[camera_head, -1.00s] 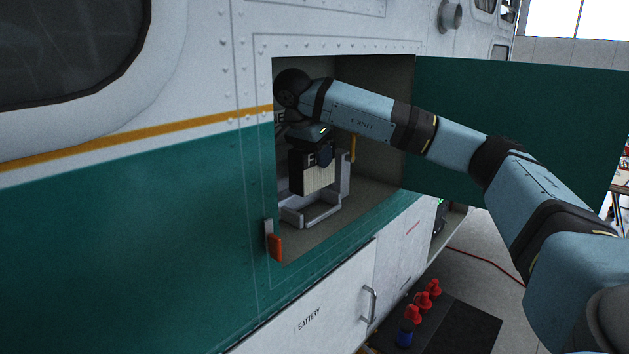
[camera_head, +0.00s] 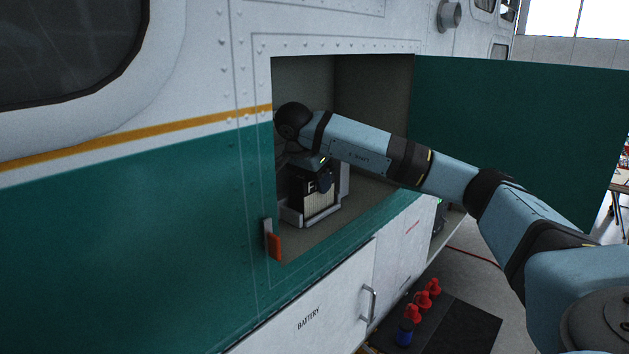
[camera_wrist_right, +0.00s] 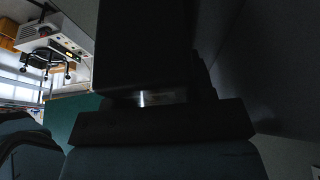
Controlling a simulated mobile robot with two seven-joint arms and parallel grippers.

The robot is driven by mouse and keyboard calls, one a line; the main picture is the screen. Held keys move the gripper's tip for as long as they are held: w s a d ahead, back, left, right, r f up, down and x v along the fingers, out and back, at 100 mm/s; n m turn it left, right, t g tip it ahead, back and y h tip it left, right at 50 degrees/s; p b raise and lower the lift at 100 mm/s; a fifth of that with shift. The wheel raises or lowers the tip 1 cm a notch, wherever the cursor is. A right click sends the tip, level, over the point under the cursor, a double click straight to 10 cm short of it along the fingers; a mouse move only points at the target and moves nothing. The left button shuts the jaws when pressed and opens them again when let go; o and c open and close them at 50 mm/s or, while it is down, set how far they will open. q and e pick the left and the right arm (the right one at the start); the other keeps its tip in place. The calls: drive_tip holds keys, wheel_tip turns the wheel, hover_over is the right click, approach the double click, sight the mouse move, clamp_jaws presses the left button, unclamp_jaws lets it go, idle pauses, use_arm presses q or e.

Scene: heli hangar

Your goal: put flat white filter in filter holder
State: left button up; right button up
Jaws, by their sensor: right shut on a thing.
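The flat white filter (camera_head: 318,203), a pale pleated block with a black frame, is upright inside the compartment. Its lower end is down within the grey filter holder (camera_head: 294,216), whose low front rim crosses in front of it. Whether it rests on the holder's floor cannot be seen. My right gripper (camera_head: 322,180) is at the filter's top and shut on it; its fingers are partly hidden. The right wrist view is dark and mostly filled by black surfaces close to the camera. My left gripper is not in view.
The compartment opening has an orange latch (camera_head: 275,246) at its lower left edge. An open green door (camera_head: 530,130) stands to the right. Below are a white battery panel (camera_head: 310,318) and a dark mat (camera_head: 465,330) with red-topped items.

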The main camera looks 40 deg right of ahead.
drive_tip(key=shift+f, duration=0.2)
drive_tip(key=o, duration=1)
drive_tip(key=shift+s, duration=0.1)
drive_tip(key=shift+o, duration=0.2)
drive_tip(key=shift+s+r, duration=0.1)
drive_tip(key=shift+r, duration=0.15)
drive_tip(key=shift+w+a+r, duration=0.15)
drive_tip(key=shift+w+r, duration=0.1)
drive_tip(key=shift+r, duration=0.2)
drive_tip(key=shift+v, duration=3.25)
drive_tip(key=shift+a, duration=0.1)
